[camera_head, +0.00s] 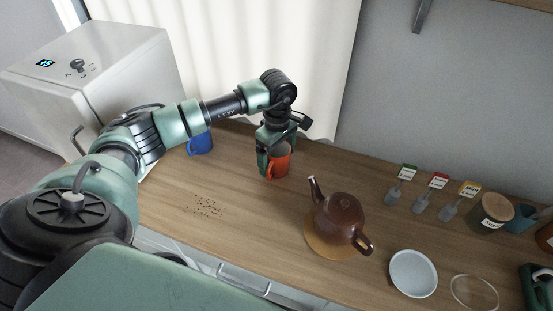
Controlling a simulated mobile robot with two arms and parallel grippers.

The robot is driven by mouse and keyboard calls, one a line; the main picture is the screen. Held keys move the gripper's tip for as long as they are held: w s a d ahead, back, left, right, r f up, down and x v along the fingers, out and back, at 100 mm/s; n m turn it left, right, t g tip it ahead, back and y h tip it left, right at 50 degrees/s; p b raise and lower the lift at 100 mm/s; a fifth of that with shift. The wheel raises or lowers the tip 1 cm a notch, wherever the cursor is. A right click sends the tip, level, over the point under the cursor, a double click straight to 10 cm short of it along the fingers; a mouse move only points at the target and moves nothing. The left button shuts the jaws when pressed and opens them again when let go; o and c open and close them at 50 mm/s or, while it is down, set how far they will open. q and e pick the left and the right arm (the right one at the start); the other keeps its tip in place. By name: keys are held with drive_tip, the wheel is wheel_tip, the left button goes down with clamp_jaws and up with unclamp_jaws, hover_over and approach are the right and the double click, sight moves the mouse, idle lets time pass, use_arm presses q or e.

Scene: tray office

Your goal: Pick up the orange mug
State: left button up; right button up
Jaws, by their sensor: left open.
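The orange mug (280,168) stands upright on the wooden counter (250,215), near its back edge at the middle of the head view. My left gripper (272,165) points down at the mug, with its fingers around or beside the mug's upper part. It is open. The fingers and wrist hide part of the mug, so I cannot tell whether they touch it.
A blue mug (201,144) stands to the left, partly behind my arm. A brown teapot (338,219) sits on a round mat (322,246) to the right. Dark specks (207,206) lie on the counter at front left.

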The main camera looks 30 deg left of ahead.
use_arm(q)
drive_tip(key=c, duration=1.8)
